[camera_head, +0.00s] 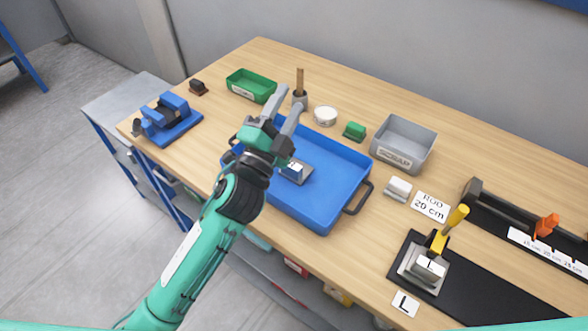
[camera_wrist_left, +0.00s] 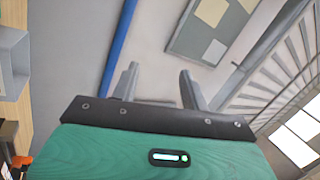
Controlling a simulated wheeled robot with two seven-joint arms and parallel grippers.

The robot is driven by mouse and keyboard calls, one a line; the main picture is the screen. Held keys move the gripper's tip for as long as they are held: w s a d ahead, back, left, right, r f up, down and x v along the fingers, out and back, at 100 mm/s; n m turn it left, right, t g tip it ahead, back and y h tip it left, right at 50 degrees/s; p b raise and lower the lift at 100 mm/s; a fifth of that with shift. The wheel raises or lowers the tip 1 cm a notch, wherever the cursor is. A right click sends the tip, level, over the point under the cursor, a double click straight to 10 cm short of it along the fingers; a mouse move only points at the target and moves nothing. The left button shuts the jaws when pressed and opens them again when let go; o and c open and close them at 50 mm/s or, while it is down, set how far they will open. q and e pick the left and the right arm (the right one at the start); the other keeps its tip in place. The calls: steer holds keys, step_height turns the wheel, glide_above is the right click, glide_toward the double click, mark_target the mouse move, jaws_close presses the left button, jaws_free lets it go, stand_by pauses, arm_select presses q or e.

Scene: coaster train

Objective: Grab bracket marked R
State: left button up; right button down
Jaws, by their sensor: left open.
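A small metal bracket (camera_head: 295,172) with a white-topped block lies in the blue tray (camera_head: 325,216), partly hidden by my left gripper; I cannot read a letter on it. A similar metal bracket (camera_head: 428,268) sits in the black fixture with the yellow-handled clamp, beside a card marked L (camera_head: 405,304). My left gripper (camera_head: 291,96) is open and empty, raised above the tray with its fingers pointing to the back of the table. In the left wrist view its fingers (camera_wrist_left: 158,76) stand apart with nothing between them. My right gripper is not in view.
A green bin (camera_head: 232,86), a grey SCRAP bin (camera_head: 379,148), a white round tub (camera_head: 325,116) and a green block (camera_head: 354,131) stand behind the tray. A blue vise (camera_head: 172,128) is at the left. A "ROD 20 cm" card (camera_head: 431,206) lies at the right.

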arm_select(q)
steer(key=s+d+r+m+g+h, duration=0.3)
steer(key=d+r+m+g+h, duration=0.25)
steer(key=d+m+h, duration=0.45)
steer(key=s+d+m+g+h, duration=0.2)
steer(key=s+d+m+g, duration=0.35)
steer(key=m+g, duration=1.1)
steer(key=m+t+y+p, duration=0.2)
steer(key=m+y, duration=1.3)
steer(key=y, duration=0.8)
glide_above(292, 164)
steer(key=f, duration=2.1)
steer(key=shift+w+d+f, duration=0.2)
steer(key=shift+w, duration=0.1)
steer(key=shift+s+a+f+p, duration=0.1)
steer(key=shift+f+p, duration=0.4)
steer(key=shift+p, duration=0.2)
steer(key=f+p, duration=0.1)
steer(key=f, duration=0.2)
steer(key=shift+s+a+f+p, duration=0.2)
steer(key=shift+p, duration=0.15)
steer(key=shift+f, duration=0.5)
steer(key=shift+w, duration=0.1)
jaws_close()
